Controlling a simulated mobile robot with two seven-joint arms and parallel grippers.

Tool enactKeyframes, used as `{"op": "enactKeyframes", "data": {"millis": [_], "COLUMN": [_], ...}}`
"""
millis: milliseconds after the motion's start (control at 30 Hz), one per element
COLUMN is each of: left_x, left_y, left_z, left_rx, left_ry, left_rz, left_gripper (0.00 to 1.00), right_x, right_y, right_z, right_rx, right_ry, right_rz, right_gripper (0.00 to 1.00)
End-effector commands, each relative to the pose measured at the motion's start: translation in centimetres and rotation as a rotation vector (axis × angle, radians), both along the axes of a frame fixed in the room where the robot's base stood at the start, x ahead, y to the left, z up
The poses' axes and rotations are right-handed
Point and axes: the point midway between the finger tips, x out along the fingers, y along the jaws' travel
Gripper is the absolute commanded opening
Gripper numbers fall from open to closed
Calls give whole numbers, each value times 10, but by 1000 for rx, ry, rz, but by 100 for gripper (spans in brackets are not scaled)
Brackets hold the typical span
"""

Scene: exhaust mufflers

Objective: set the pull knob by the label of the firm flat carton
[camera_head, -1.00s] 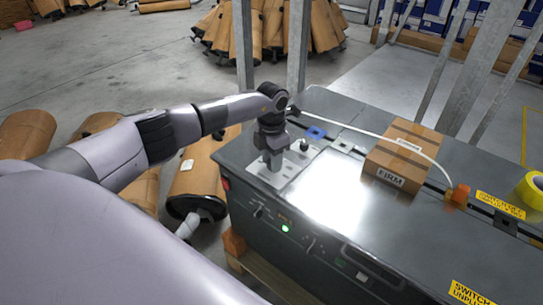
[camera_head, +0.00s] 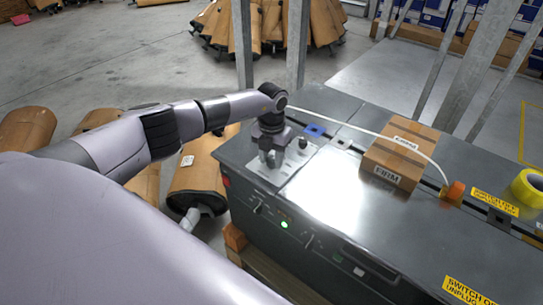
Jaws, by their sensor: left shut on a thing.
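The flat brown carton (camera_head: 398,152) lies on the grey machine top, with a white label reading FIRM (camera_head: 387,174) on its front side. Another label is on its top, too small to read surely. My left gripper (camera_head: 269,160) points down over the light metal control plate (camera_head: 285,172) at the machine's left end. It is shut on the pull knob, which its fingers mostly hide. My right gripper is not in view.
A yellow tape roll (camera_head: 528,188) lies at the right. Steel posts (camera_head: 297,45) stand behind the machine. Brown-wrapped mufflers (camera_head: 198,175) lie on the floor at left.

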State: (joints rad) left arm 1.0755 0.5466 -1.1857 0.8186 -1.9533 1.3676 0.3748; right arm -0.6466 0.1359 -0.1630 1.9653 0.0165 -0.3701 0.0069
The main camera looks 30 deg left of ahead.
Motion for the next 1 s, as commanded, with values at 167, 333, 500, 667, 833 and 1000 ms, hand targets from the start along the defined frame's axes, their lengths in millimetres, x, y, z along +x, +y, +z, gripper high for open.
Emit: {"op": "enactKeyframes", "data": {"millis": [167,333,500,667,833,1000], "left_x": [2,2,2,1,2,2], "left_y": [0,0,0,0,0,1], "left_z": [2,2,2,1,14,42], "left_rx": [-1,-1,0,1,0,0], "left_ry": [-7,-8,-5,-4,-6,-7], "left_rz": [2,2,1,1,0,1], "left_gripper": [7,40,63,63,63,63], "right_x": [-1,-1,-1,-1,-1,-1], "right_y": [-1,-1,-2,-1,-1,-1], "right_z": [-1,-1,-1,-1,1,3], "right_rx": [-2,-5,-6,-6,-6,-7], "right_ry": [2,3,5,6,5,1], "right_rz": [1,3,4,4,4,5], "right_gripper": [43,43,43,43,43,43]}}
